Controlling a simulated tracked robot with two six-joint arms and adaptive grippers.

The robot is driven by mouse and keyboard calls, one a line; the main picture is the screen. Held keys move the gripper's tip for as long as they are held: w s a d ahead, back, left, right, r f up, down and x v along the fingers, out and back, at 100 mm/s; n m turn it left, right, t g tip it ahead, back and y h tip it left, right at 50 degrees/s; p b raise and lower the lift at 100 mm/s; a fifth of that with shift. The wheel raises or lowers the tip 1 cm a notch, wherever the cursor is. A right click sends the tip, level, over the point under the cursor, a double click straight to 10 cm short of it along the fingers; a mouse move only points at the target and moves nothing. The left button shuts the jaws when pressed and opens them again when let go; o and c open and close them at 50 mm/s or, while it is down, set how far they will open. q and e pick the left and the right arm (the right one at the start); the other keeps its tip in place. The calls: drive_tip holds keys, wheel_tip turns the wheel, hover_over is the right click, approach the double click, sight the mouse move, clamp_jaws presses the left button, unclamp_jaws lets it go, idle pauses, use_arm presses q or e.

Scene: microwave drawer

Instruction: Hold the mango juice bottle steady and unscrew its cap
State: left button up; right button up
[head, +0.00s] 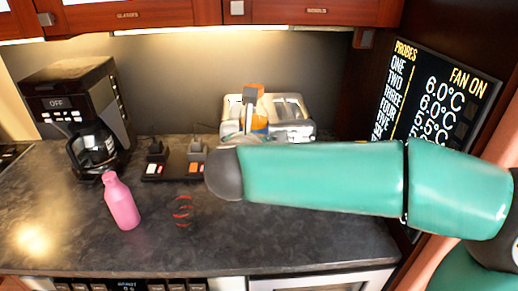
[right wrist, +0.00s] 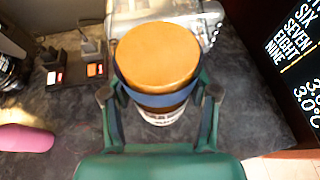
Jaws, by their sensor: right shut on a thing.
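The mango juice bottle (head: 260,123) is upright above the back of the counter, partly hidden by my right arm and gripper. Its round orange-tan cap (right wrist: 157,55) faces the right wrist camera and appears on; the cap top also shows in the head view (head: 257,87). A dark blue band and a white lower part (right wrist: 163,116) show below the cap. My right gripper (right wrist: 158,95) is shut on the bottle, with a finger on each side. The bottle's base is hidden, so I cannot tell whether it touches the counter. My left gripper is in neither view.
A pink bottle (head: 121,203) stands at front left, near a black coffee maker (head: 75,100). A dark socket strip (head: 175,169) and red rings (head: 182,210) lie at mid-counter. A silver toaster (head: 292,113) is behind the bottle. The front counter has free room.

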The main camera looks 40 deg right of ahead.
drive_tip(key=shift+r, duration=0.1)
drive_tip(key=o, duration=0.9)
drive_tip(key=c, duration=1)
clamp_jaws()
